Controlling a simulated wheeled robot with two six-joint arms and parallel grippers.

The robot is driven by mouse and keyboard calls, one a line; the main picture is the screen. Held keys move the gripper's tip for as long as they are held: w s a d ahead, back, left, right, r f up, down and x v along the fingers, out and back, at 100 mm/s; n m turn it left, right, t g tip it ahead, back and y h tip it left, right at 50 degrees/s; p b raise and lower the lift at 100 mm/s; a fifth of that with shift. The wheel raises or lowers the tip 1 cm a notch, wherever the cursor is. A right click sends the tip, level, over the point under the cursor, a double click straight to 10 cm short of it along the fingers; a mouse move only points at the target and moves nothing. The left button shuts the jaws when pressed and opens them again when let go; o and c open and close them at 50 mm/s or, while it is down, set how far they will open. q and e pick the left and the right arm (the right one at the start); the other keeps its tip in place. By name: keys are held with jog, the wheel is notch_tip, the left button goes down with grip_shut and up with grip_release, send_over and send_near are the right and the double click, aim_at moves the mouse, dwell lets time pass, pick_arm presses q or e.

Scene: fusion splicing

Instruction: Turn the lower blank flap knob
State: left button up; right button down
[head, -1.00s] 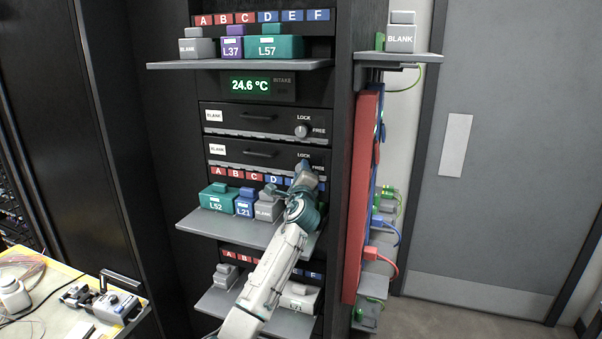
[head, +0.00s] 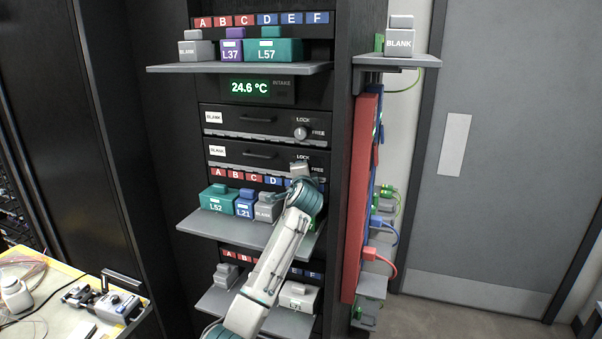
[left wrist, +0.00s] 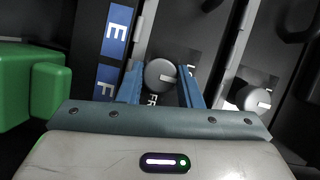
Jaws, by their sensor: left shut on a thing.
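The lower blank flap (head: 230,153) is a dark panel with a BLANK label, a handle and LOCK and FREE marks at its right end. Its grey round knob (left wrist: 160,73) shows in the left wrist view between the two blue fingers of my left gripper (left wrist: 162,86), which is shut on it. The knob's white mark points to the right in that view. In the head view my left gripper (head: 300,170) is at the flap's right end and hides the knob. My right gripper is in neither view.
The upper blank flap (head: 230,117) has its own knob (head: 300,132), also in the left wrist view (left wrist: 247,98). Below, a shelf (head: 215,226) holds green, blue and grey blocks close to my arm. A red panel (head: 361,190) stands to the right.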

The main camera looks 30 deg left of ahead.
pick_arm(q)
jog(key=shift+f, duration=0.1)
dwell(0.4)
jog(key=o, duration=1)
jog(key=b+v, duration=0.4)
jog(key=v, duration=0.7)
jog(key=shift+a, duration=0.15)
